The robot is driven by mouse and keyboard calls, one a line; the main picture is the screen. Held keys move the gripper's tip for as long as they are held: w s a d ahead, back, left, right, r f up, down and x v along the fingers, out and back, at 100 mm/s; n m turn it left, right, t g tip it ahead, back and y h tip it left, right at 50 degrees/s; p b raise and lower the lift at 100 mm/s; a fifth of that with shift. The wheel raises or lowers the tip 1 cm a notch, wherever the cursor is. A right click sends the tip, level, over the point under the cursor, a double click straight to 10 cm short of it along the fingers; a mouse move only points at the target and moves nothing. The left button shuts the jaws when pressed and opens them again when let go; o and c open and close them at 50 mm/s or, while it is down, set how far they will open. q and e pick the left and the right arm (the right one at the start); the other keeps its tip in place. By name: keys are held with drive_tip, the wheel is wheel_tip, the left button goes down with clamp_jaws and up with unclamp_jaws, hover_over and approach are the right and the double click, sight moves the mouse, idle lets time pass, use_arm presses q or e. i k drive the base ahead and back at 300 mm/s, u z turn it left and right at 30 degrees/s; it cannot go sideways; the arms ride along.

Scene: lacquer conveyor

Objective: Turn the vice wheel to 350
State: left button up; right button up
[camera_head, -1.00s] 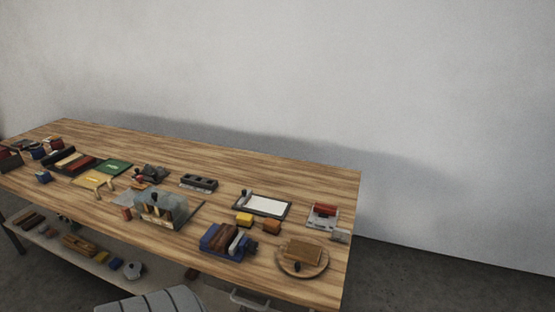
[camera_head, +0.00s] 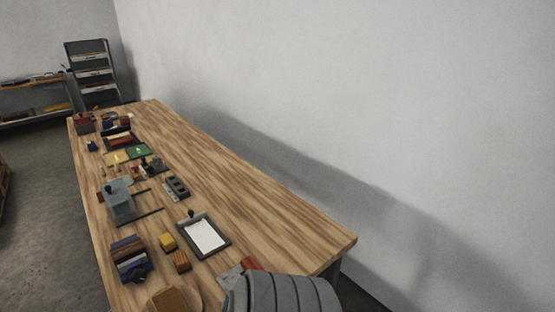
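I cannot make out a vice wheel for certain in this view. A grey metal device (camera_head: 120,207) with a dark knob on top stands on the left side of the wooden table (camera_head: 240,215); it is too small to tell whether it is the vice, and no number shows.
A clipboard with white paper (camera_head: 205,236), a yellow block (camera_head: 168,242), an orange-brown block (camera_head: 181,262) and a blue holder (camera_head: 130,260) lie nearer. The table's right side is clear.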

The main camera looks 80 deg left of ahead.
sight(138, 276)
drive_tip(key=i, duration=0.75)
drive_tip(key=u, duration=4.2)
drive_tip(key=i, duration=0.35)
drive_tip(key=z, duration=0.05)
